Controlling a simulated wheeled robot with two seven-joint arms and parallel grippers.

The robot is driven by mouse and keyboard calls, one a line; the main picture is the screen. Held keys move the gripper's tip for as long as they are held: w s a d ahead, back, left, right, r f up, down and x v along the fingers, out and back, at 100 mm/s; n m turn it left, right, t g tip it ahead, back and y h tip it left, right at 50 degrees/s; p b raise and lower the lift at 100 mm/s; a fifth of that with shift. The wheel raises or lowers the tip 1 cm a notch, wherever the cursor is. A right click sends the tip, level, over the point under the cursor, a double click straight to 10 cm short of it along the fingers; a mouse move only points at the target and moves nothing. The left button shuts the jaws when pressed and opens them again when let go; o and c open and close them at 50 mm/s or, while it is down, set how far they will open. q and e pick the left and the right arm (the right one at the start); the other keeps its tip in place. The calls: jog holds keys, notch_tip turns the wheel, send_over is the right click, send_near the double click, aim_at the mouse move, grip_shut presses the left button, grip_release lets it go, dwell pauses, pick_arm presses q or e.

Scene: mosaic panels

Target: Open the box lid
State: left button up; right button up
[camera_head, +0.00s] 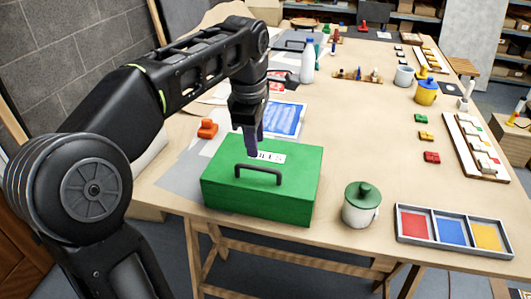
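A green box (295,185) stands near the front edge of the table with its lid down. A black arched handle (258,169) is fixed on the lid, and a white label (268,157) with dark lettering lies behind the handle. My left gripper (253,150) points down over the back part of the lid, behind the handle, and covers part of the label's left end. Its fingers overlap in this view, so their gap is hidden. I cannot tell whether the tips touch the lid. My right gripper is not in view.
A white pot with a green lid (361,204) stands right of the box. A tray of red, blue and yellow compartments (452,251) is at front right. An orange object (207,129) and a blue-and-white panel (284,119) lie behind the box.

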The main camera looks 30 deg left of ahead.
aim_at(257, 168)
pick_arm(q)
jog(key=shift+w+a+f, duration=0.1)
jog(key=shift+w+f, duration=0.1)
jog(key=shift+f, duration=1.1)
jog(key=shift+w+a+f, duration=0.1)
jog(key=shift+w+f, duration=0.05)
jog(key=shift+f, duration=1.1)
jog(key=shift+w+a+f, duration=0.1)
jog(key=shift+w+f, duration=0.1)
jog(key=shift+f, duration=1.1)
jog(key=shift+c, duration=0.3)
grip_shut()
